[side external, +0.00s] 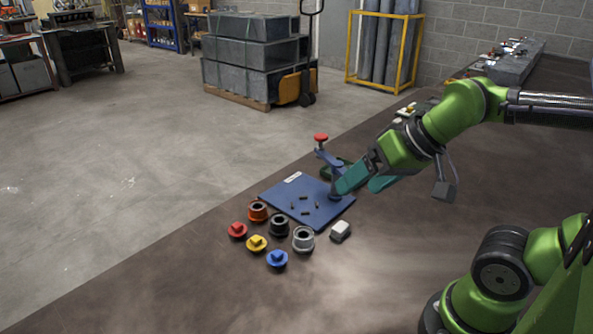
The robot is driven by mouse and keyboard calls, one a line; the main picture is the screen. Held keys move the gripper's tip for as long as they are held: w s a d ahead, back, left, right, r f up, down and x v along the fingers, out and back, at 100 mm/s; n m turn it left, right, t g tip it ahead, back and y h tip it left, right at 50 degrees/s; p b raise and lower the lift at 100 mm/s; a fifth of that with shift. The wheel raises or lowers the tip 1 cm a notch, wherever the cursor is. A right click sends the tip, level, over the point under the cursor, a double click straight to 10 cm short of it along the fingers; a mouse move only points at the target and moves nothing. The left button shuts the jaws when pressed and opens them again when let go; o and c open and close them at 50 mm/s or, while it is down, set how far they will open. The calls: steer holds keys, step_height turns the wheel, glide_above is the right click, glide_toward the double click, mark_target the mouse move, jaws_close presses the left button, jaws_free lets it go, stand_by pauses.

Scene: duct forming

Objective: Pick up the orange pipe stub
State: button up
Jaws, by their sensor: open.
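The orange pipe stub (258,212) is a short, hollow, dark-bored ring standing on the brown table, near the left corner of the blue mat. My gripper (362,184) has teal fingers, is open and appears empty. It is above the right side of the blue mat, well to the right of the orange stub and apart from it. Its fingers hide part of the blue post and of what lies behind it.
Close to the orange stub are a black stub (279,226), a grey stub (303,239) and red (237,230), yellow (256,243) and blue (277,259) caps. The blue mat (275,193) bears small dark pieces.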

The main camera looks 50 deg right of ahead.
steer(key=shift+f, duration=0.1)
steer(key=n+g+h, duration=0.2)
steer(key=n+g, duration=0.5)
steer(key=n, duration=0.1)
glide_above(259, 206)
steer(key=shift+f, duration=3.6)
steer(key=f, duration=1.1)
steer(key=shift+w+a, duration=0.1)
steer(key=shift+a, duration=0.1)
steer(key=shift+d+f, duration=0.1)
steer(key=shift+f, duration=2.55)
steer(key=c, duration=1.1)
